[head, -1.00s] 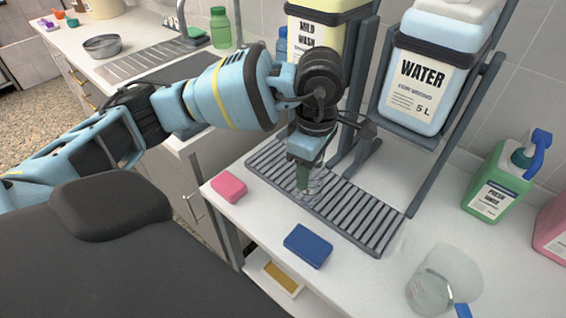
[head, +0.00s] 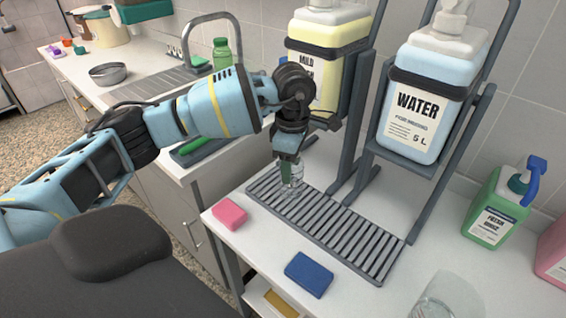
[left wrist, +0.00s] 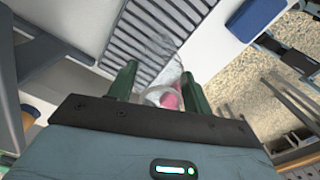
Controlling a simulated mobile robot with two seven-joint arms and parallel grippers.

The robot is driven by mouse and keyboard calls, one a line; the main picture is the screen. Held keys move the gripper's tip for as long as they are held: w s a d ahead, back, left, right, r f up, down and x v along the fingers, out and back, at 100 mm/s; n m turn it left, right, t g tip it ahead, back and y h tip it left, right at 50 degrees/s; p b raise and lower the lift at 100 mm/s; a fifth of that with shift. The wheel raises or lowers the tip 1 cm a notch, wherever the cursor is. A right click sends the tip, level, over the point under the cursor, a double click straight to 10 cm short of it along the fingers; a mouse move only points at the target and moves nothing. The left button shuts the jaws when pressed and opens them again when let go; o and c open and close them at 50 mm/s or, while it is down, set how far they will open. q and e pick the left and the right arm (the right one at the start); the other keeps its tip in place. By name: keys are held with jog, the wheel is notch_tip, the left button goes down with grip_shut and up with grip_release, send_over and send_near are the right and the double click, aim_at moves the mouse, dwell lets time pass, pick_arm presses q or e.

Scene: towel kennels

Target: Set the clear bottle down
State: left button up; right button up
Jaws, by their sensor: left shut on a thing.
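The clear bottle (head: 293,181) is see-through and looks upright over the left end of the grey slatted rack (head: 348,238). I cannot tell whether its base touches the slats. My left gripper (head: 288,164) points down and is shut on the bottle's upper part. In the left wrist view the clear bottle (left wrist: 160,48) lies between the green fingers of my left gripper (left wrist: 157,88), with rack slats beyond it. My right gripper is in neither view.
A pink sponge (head: 230,214) and a blue sponge (head: 309,274) lie in front of the rack. The Mild Wash jug (head: 325,40) and Water jug (head: 418,105) stand in frames behind it. A green Fresh Rinse bottle (head: 492,215) and a clear jug (head: 440,300) are at right.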

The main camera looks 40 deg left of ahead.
pick_arm(q)
jog(key=w+a+f, duration=0.3)
jog(key=a+f, duration=0.1)
dwell(0.7)
jog(key=shift+s+a, duration=0.1)
jog(key=shift+f, duration=0.15)
jog(key=o, duration=1)
jog(key=shift+c, duration=0.2)
notch_tip(320, 180, up, 12)
